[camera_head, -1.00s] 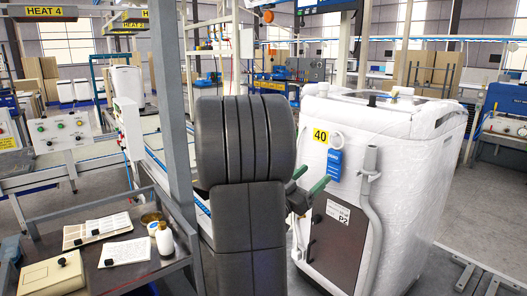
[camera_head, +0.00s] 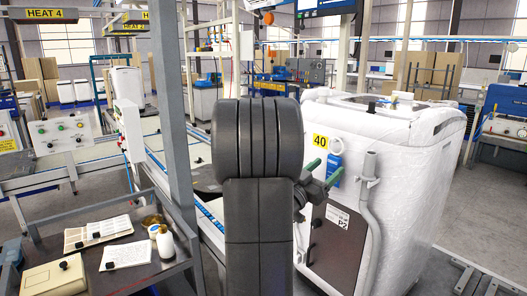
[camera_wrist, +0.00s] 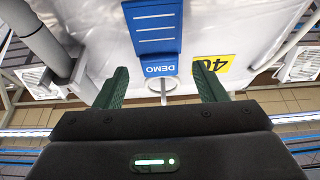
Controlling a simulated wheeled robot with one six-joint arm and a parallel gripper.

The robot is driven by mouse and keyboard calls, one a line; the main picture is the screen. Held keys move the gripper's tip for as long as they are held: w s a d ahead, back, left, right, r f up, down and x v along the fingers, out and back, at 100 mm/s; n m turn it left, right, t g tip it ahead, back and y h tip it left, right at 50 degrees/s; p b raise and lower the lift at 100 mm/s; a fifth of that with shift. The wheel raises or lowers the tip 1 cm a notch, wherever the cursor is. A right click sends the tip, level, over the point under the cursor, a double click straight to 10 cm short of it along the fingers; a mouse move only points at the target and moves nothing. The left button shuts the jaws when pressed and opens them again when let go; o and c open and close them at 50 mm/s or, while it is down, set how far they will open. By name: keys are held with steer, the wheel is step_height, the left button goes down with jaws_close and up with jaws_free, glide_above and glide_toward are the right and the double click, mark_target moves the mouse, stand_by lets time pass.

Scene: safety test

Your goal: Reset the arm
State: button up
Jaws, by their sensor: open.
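My gripper (camera_head: 323,172) is open and stands in front of the large white wrapped unit (camera_head: 420,185). Its two green fingers show in the wrist view (camera_wrist: 160,75), apart, with nothing gripped between them. Beyond and between the fingers, that view shows a blue tag marked DEMO (camera_wrist: 155,30), upside down, and a pale ring below it. A yellow label 40 (camera_wrist: 212,64) is near the right finger. In the head view the blue tag (camera_head: 335,160) is partly hidden by my fingers. My arm fills the middle of the head view and hides part of the unit's left side.
A grey post (camera_head: 174,110) rises close to my arm's left. A grey pipe (camera_head: 369,200) runs down the unit's front.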

steer(key=shift+x, duration=1.1)
steer(key=shift+s+a+r+p, duration=0.15)
steer(key=shift+r+p, duration=0.25)
steer(key=shift+p, duration=0.4)
steer(key=s+a, duration=0.6)
steer(key=a, duration=0.2)
steer(key=w+a+f+n+t+y+b, duration=0.1)
steer(key=w+f+n+y, duration=0.1)
steer(key=f, duration=0.4)
steer(key=w+a+f+n+t+y+b, duration=0.1)
steer(key=w+a+f+t+y, duration=0.1)
steer(key=w+f+y, duration=0.2)
step_height(320, 180, down, 3)
steer(key=shift+f+n+b, duration=0.2)
steer(key=shift+n+b, duration=0.1)
steer(key=shift+n, duration=0.1)
steer(key=shift+a+t+y, duration=0.15)
steer(key=shift+t+y, duration=0.15)
